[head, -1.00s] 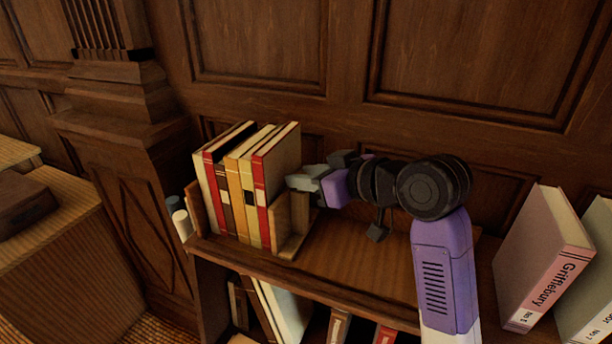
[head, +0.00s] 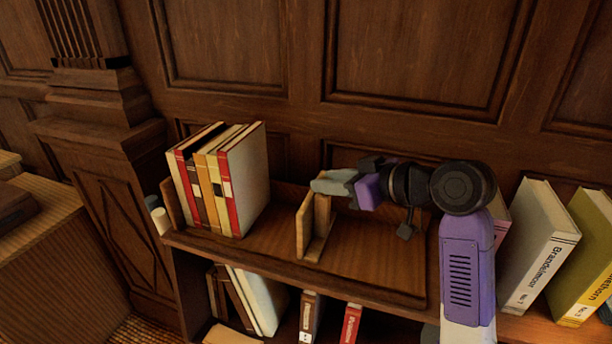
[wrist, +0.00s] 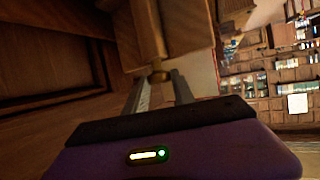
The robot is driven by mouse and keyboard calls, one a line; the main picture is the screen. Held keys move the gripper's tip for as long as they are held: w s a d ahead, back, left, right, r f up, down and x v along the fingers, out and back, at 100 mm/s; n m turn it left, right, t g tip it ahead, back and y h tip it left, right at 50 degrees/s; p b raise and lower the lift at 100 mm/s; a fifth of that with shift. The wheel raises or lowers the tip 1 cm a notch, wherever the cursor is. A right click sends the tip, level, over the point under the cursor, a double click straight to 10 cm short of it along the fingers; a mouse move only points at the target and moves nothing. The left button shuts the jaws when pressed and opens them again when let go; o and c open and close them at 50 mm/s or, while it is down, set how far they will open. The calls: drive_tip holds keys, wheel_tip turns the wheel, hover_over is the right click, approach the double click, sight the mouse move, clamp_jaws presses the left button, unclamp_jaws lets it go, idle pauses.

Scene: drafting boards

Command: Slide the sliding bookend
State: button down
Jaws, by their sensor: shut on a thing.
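The sliding bookend (head: 304,229) is a light wooden upright with a foot, standing on the shelf top (head: 375,262) near its middle. In the head view a clear gap lies between it and the row of books (head: 240,185) at the left end. My gripper (head: 325,184) reaches in from the right and is shut on the bookend's upper part. In the wrist view the two grey fingers (wrist: 158,90) close around a wooden piece of the bookend (wrist: 160,75). The exact contact is partly hidden by the fingers.
A fixed wooden end panel (head: 173,205) stands left of the books. More books stand on the lower shelf (head: 260,300). Large books (head: 540,245) stand at the right, behind and beside my arm. A panelled wall (head: 420,60) rises close behind the shelf.

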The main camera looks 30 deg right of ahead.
drive_tip(key=s+d, duration=0.4)
drive_tip(key=shift+s+d+p, duration=0.25)
drive_tip(key=shift+s+p, duration=0.05)
drive_tip(key=shift+s, duration=0.05)
drive_tip(key=c, duration=1.1)
unclamp_jaws()
drive_tip(key=shift+b+v, duration=0.3)
drive_tip(key=shift+v, duration=3.6)
